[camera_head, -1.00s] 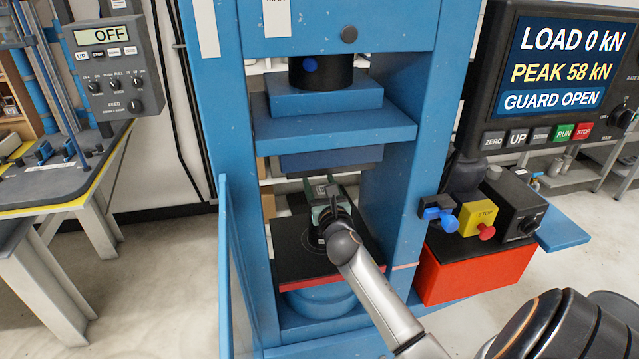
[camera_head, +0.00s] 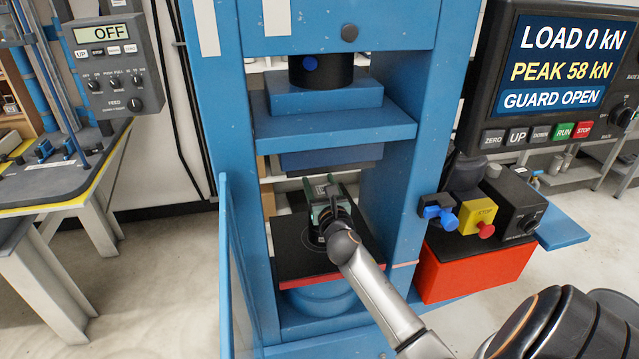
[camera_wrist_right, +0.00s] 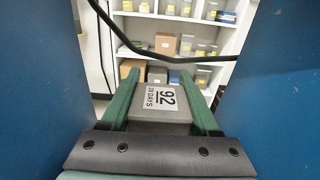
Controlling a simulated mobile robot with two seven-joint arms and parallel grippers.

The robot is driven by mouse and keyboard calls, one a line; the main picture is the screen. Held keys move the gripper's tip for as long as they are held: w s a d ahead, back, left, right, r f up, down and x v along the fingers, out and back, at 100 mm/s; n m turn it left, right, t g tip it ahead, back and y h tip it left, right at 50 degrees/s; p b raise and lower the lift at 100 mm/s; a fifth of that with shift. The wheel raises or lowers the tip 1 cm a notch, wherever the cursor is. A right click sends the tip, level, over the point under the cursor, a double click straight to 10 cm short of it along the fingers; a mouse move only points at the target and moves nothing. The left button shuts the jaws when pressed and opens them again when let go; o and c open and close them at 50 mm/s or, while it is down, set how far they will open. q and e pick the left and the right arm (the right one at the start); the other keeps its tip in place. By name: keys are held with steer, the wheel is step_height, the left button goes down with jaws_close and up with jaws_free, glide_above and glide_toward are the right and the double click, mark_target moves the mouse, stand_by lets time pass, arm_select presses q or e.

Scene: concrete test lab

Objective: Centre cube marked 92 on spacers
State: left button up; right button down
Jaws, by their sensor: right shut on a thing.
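The cube marked 92 (camera_wrist_right: 160,103) is grey with a white label reading 92 and 28 DAYS. It sits between the two green fingers of my right gripper (camera_wrist_right: 166,98) in the right wrist view. In the head view my right gripper (camera_head: 324,207) is inside the press, above the black lower platen (camera_head: 292,250) and under the upper platen (camera_head: 330,158). The gripper is shut on the cube, which it mostly hides there. Ring lines show on the platen around the gripper. I cannot make out the spacers, or whether the cube touches anything below. My left gripper is not in view.
Blue press columns (camera_head: 393,150) stand close on both sides of the gripper. A guard panel (camera_head: 227,270) stands open at the left. The display (camera_head: 555,65) reads LOAD 0 kN, PEAK 58 kN, GUARD OPEN. A yellow stop box (camera_head: 476,215) is at the right.

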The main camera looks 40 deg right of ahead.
stand_by(0.7)
steer(key=shift+c, duration=0.2)
jaws_free()
steer(key=shift+f, duration=0.1)
steer(key=shift+s, duration=0.15)
steer(key=shift+p+v, duration=0.7)
steer(key=shift+v, duration=3.2)
